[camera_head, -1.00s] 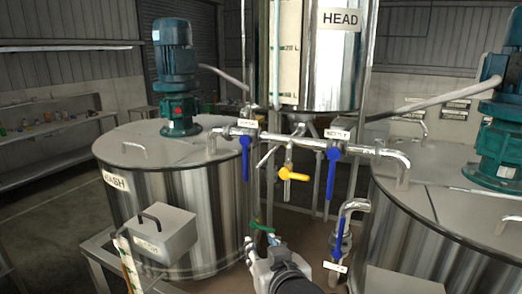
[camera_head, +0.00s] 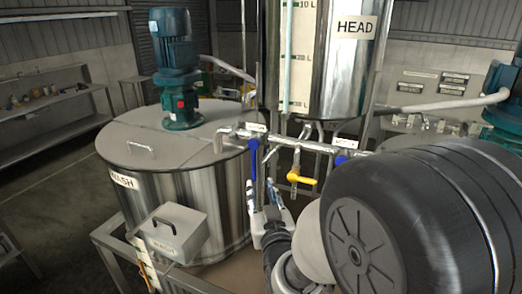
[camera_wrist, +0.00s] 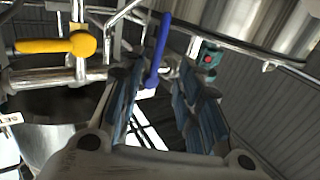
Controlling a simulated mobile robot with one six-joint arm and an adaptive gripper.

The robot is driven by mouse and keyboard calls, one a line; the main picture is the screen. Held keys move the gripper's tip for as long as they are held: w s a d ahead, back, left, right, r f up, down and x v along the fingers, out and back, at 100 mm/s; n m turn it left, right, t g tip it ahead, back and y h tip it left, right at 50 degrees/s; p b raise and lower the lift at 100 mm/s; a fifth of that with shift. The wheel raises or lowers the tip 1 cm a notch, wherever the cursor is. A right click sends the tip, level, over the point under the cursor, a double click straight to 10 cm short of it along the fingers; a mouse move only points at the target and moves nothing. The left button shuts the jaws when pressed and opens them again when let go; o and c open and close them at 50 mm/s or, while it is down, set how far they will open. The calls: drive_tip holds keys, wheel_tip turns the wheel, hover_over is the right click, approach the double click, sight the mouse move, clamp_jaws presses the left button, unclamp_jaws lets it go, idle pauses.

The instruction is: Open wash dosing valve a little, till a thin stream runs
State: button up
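The wash dosing valve's blue handle (camera_head: 253,159) hangs down from the pipe beside the wash tank (camera_head: 185,200), below a small label (camera_head: 256,128) too small to read. No stream is visible under it. My gripper (camera_head: 262,188) is open, its fingers pointing up just below the handle. In the wrist view a blue handle (camera_wrist: 159,45) shows in the gap between the open fingertips (camera_wrist: 160,82), a little beyond them. Nothing is gripped. Whether the handle touches a finger cannot be told.
A yellow valve handle (camera_head: 301,179) sits close on the right; it also shows in the wrist view (camera_wrist: 55,45). A second blue handle (camera_head: 341,159) is mostly hidden behind my arm. The head tank (camera_head: 322,70) stands above. A grey box (camera_head: 170,232) is at the wash tank's front.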

sight(254, 169)
drive_tip(key=p+x, duration=0.3)
drive_tip(key=x, duration=0.9)
drive_tip(key=shift+w+f, duration=0.15)
drive_tip(key=shift+w, duration=0.05)
drive_tip(key=shift+c, duration=0.4)
clamp_jaws()
